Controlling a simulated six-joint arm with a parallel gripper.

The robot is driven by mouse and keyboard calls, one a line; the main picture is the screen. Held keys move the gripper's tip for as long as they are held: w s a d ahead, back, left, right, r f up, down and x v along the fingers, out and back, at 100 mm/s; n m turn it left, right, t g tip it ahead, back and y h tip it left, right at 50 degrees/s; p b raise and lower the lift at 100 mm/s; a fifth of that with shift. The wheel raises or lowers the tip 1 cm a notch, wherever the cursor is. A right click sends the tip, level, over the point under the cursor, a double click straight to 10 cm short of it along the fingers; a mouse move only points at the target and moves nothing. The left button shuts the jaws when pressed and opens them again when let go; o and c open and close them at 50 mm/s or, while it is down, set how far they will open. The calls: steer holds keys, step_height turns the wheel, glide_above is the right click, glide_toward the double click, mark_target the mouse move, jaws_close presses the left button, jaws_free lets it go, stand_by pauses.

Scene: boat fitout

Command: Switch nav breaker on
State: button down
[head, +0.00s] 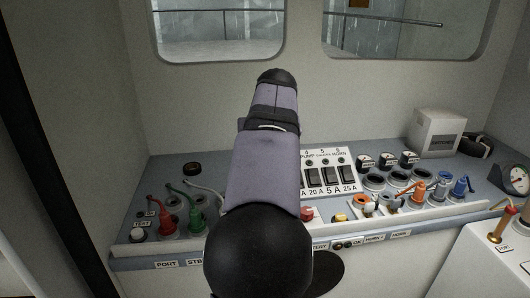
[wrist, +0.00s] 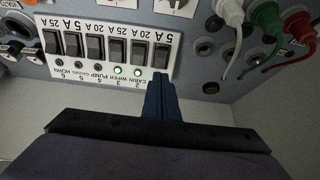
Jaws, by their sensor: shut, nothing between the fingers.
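The white breaker panel (wrist: 108,25) appears upside down in the wrist view, with a row of dark rocker switches. The rightmost rocker (wrist: 161,54), rated 5 A, has its name label and lamp hidden behind my gripper; the nav breaker is probably this one, by its place beside cabin 2. My gripper (wrist: 160,78) is shut and empty, its tips just at the lower end of that rocker; I cannot tell whether they touch. The cabin lamp (wrist: 137,72) and wiper lamp (wrist: 118,71) glow green. The pump, gauges and horn lamps look dark. In the head view my arm hides the panel's left part.
In the head view, red and green plugs (head: 168,220) with cables stand left of my arm. Round sockets and orange and blue plugs (head: 461,187) lie to the right. A white box (head: 436,133) and a gauge (head: 518,180) stand at far right.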

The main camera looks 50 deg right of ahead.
steer(key=shift+v, duration=1.5)
steer(key=shift+w+d+r, duration=0.1)
steer(key=shift+d+r, duration=0.05)
steer(key=w+a+f+n+y+p, duration=0.2)
steer(key=w+a+f, duration=0.15)
steer(key=a, duration=0.65)
steer(key=w+a+f+n+y+p, duration=0.1)
steer(key=w+a+f+n+y, duration=0.15)
steer(key=a+f, duration=0.45)
steer(key=w+a+f+n+y+p, duration=0.1)
steer(key=w+a+f+n+p, duration=0.2)
steer(key=a, duration=0.9)
steer(key=s+a+f+g+b, duration=0.1)
steer(key=s+a+f+b, duration=0.1)
steer(key=f, duration=0.4)
steer(key=s+a+f+n+g+b, duration=0.1)
steer(key=s+a+f+g+b, duration=0.1)
steer(key=s+a+f, duration=0.2)
steer(key=s+a+f+g+b, duration=0.1)
steer(key=s+a+f+b, duration=0.1)
steer(key=s+f, duration=0.6)
steer(key=shift+s+a+f+g+h, duration=0.25)
steer(key=shift+a+f+h, duration=0.25)
steer(key=shift+a, duration=0.4)
